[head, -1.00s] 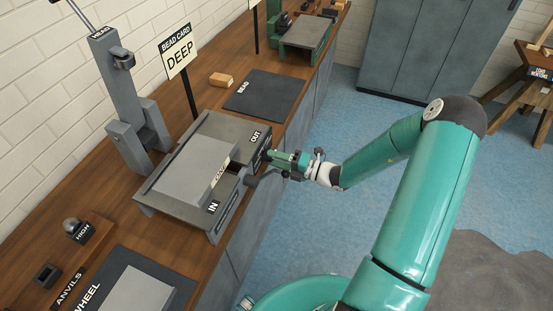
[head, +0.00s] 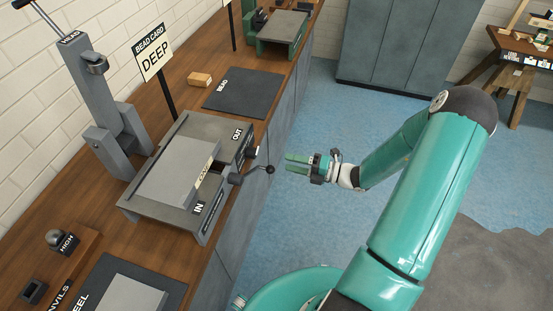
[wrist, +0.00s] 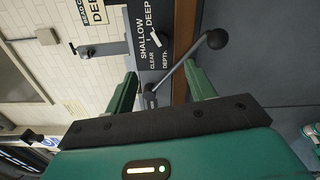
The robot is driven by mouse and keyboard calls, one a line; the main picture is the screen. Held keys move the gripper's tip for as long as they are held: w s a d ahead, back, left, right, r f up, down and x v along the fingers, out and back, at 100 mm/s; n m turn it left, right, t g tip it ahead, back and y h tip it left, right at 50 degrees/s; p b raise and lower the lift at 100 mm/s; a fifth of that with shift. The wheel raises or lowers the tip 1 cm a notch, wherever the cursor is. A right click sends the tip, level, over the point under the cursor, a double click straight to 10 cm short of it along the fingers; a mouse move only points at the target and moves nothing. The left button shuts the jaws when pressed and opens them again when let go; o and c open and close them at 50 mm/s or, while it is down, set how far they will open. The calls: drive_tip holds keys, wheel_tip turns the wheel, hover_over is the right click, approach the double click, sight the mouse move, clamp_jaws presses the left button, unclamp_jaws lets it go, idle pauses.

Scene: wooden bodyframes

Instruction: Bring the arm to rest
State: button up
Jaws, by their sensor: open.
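My gripper (head: 297,163) is open and empty, held in the air to the right of the bench in the head view. In the wrist view its two green fingers (wrist: 162,84) stand apart, with a depth lever seen between and beyond them. That lever ends in a dark ball knob (wrist: 217,39); in the head view the knob (head: 269,169) sticks out from the side of the grey bead machine (head: 158,208). A gap shows between my fingertips and the knob. In the wrist view a depth plate (wrist: 153,35) reads SHALLOW, DEEP and CLEAR.
A wooden bench (head: 140,248) runs along the brick wall at left. On it are a DEEP bead card sign (head: 154,55), a dark BEAD mat (head: 243,92) and a HIGH anvil (head: 60,240). A grey cabinet (head: 405,45) stands behind. Blue floor (head: 322,120) lies open right of the bench.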

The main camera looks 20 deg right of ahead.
drive_tip(key=v, duration=0.2)
drive_tip(key=shift+s+d, duration=0.2)
drive_tip(key=shift+d, duration=0.05)
idle(0.3)
drive_tip(key=s+a+r+n+g+h, duration=0.65)
drive_tip(key=a+r+n+g, duration=0.45)
drive_tip(key=n, duration=0.9)
drive_tip(key=s+r+n+t+h, duration=0.3)
drive_tip(key=s+r+n+h, duration=0.1)
drive_tip(key=r+n, duration=0.4)
drive_tip(key=s+r+n+t+h, duration=0.3)
drive_tip(key=s+r+n, duration=0.4)
drive_tip(key=n, duration=0.6)
wheel_tip(320, 180, up, 2)
drive_tip(key=shift+a+h, duration=0.3)
drive_tip(key=shift+h, duration=0.25)
